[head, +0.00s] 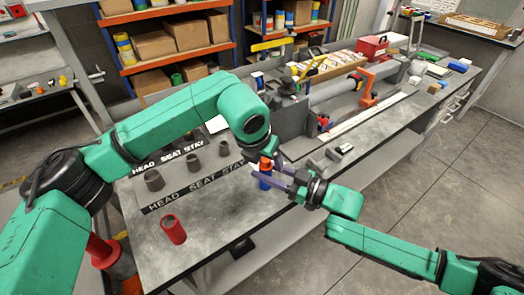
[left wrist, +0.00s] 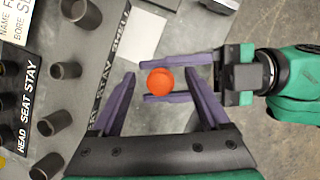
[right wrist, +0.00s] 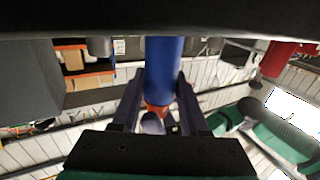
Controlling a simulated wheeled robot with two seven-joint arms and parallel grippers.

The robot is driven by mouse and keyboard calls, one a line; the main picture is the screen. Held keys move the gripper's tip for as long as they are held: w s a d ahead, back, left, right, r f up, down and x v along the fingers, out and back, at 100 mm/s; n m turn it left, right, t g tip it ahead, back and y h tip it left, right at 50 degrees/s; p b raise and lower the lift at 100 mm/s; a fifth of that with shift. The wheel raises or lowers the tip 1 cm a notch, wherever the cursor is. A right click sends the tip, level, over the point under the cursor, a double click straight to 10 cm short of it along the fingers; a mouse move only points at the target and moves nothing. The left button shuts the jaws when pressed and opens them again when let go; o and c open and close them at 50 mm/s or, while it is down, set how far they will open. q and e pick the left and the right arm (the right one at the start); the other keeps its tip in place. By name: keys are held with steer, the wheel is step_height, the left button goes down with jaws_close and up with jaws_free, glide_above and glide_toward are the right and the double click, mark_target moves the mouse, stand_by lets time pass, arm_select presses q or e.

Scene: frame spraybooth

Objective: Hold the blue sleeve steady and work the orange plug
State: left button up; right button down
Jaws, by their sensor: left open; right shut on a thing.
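The orange plug (head: 266,163) sits at the top end of the upright blue sleeve (head: 265,183). My right gripper (head: 279,176) is shut on the blue sleeve from the right; the sleeve also shows between its fingers in the right wrist view (right wrist: 163,70). My left gripper (left wrist: 160,78) is open above the plug, its fingers on either side of the orange top (left wrist: 160,82). In the left wrist view the plug hides the sleeve below it. How deep the plug sits cannot be told.
Several dark grey tubes (head: 154,180) stand by the HEAD SEAT STAY labels. A long grey tube in a fixture (head: 335,88) lies behind. The bench front is mostly clear.

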arm_select(q)
steer(key=shift+f, duration=0.1)
jaws_close()
steer(key=c, duration=0.6)
jaws_free()
steer(key=shift+c, duration=0.2)
jaws_close()
steer(key=shift+w, duration=0.1)
steer(key=shift+r, duration=0.65)
steer(key=shift+r, duration=2.1)
arm_select(e)
steer(key=shift+c, duration=1.7)
jaws_free()
